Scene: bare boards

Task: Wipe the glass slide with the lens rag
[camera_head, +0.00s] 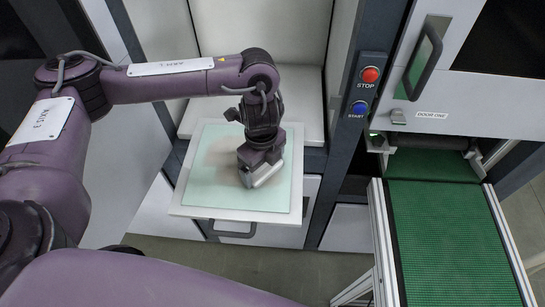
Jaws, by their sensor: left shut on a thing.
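The glass slide (205,190) is a large pale green square lying flat on a white board (186,205). A faint tan smear (220,153) shows on its upper middle. My left gripper (258,181) points down over the right half of the slide, at or very near its surface. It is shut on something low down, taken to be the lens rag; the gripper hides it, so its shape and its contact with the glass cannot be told. My right gripper is out of view.
A white recess with walls stands behind the board. To its right, a dark post carries a red STOP button (370,75) and a blue START button (359,108). A green conveyor belt (455,245) runs at the lower right, below a handled door (424,62). A drawer handle (232,231) juts out below the board.

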